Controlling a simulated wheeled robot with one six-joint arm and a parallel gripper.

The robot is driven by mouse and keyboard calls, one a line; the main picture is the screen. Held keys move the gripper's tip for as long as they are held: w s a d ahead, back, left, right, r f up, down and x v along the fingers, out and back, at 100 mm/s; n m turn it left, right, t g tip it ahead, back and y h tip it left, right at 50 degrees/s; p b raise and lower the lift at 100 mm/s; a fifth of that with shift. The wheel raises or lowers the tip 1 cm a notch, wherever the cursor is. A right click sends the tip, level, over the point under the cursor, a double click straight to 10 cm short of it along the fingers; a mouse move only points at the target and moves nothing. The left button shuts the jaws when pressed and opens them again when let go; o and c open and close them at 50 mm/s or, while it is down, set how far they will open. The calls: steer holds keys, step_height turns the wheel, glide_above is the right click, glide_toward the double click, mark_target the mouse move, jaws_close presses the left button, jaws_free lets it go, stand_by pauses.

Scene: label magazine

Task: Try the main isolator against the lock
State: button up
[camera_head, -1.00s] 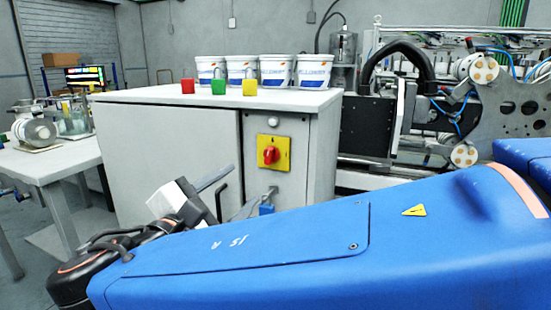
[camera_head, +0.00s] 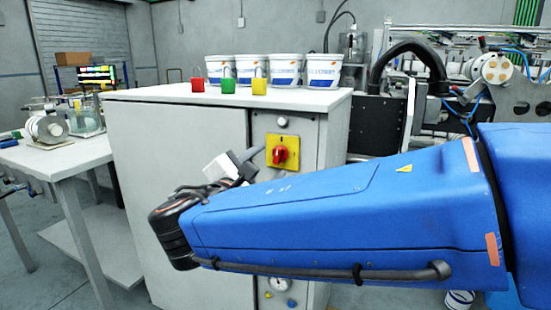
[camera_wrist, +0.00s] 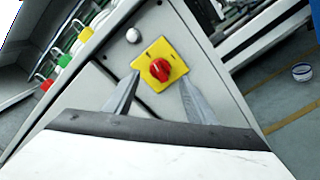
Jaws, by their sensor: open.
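The main isolator is a red rotary knob (camera_head: 280,156) on a yellow plate (camera_head: 293,142), on the grey cabinet's front. In the wrist view, the red knob (camera_wrist: 159,70) and yellow plate (camera_wrist: 176,56) lie ahead, between my spread fingers. My gripper (camera_head: 259,154) is open and empty, just left of the knob in the head view; in the wrist view, my gripper (camera_wrist: 160,80) shows no clear contact with it. I cannot make out a lock on the knob. Red (camera_head: 198,85), green (camera_head: 229,86) and yellow (camera_head: 259,86) padlocks stand on the cabinet top.
White tubs (camera_head: 285,70) stand behind the padlocks on the cabinet (camera_head: 150,150). A white button (camera_head: 282,122) sits above the isolator. A gauge (camera_head: 279,284) shows below my arm, which hides the panel between. A table (camera_head: 60,152) stands left; machinery (camera_head: 378,125) stands right.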

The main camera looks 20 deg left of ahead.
mark_target(276, 157)
steer(key=shift+w+d, duration=0.2)
steer(key=shift+w, duration=2.35)
steer(key=c, duration=1)
steer(key=shift+n, duration=1.1)
steer(key=shift+c, duration=0.2)
steer(key=o, duration=1)
steer(key=shift+o, duration=0.2)
steer(key=shift+s, duration=0.1)
steer(key=s+a, duration=0.1)
steer(key=s, duration=1.6)
steer(key=shift+a, duration=0.2)
